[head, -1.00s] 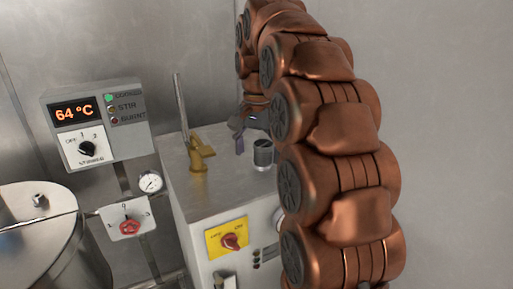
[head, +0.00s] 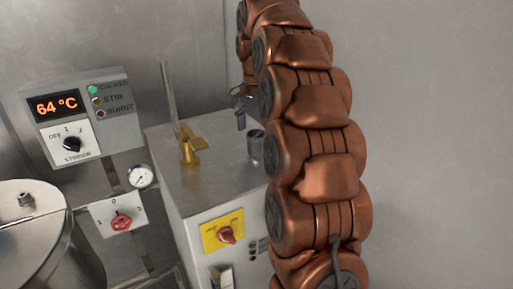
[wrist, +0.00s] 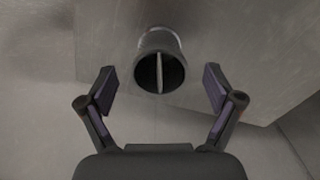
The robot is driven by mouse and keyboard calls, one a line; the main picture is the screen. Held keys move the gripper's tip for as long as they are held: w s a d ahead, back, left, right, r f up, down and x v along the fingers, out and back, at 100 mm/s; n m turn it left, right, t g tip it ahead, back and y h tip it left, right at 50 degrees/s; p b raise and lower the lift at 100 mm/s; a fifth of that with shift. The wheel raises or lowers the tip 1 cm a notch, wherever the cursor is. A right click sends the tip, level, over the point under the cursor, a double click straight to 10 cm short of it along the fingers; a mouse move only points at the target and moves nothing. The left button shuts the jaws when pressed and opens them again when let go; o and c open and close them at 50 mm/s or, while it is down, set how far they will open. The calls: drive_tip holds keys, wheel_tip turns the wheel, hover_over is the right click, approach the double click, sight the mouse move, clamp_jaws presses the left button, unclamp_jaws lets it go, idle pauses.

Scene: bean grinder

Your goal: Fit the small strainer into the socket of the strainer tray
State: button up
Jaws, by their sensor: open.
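My gripper (wrist: 160,72) is open. In the wrist view its two fingers stand to the left and right of a grey cylinder (wrist: 160,43), apart from it, with nothing held. The cylinder has a dark open mouth split by a thin upright plate. In the head view what appears to be the same cylinder (head: 256,146) stands upright on the steel cabinet top, partly covered by my arm. My gripper (head: 241,112) shows above it and a little left, mostly hidden behind my arm. I cannot pick out the small strainer or the strainer tray with its socket for certain.
A brass tap (head: 190,148) and a tall metal rod (head: 169,100) rise from the cabinet top (head: 215,185). A control box (head: 84,118) reading 64 °C hangs on the wall. A steel pot (head: 30,235) stands at left. The right wall is bare.

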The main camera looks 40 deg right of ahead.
sight(257, 144)
drive_tip(key=shift+f+p, duration=0.95)
drive_tip(key=shift+f, duration=1.25)
drive_tip(key=c, duration=1.4)
drive_tip(key=shift+r, duration=0.1)
drive_tip(key=shift+r+b, duration=1)
drive_tip(key=shift+r, duration=0.7)
drive_tip(key=s+a+b, duration=0.1)
drive_tip(key=s+a, duration=0.1)
drive_tip(key=s, duration=0.3)
drive_tip(key=s+a+r+b, duration=0.1)
drive_tip(key=s+a+b, duration=0.1)
drive_tip(key=s, duration=0.2)
drive_tip(key=s+a+b, duration=0.2)
drive_tip(key=s, duration=0.3)
drive_tip(key=shift+s+a+r, duration=0.25)
drive_tip(key=shift+s, duration=0.1)
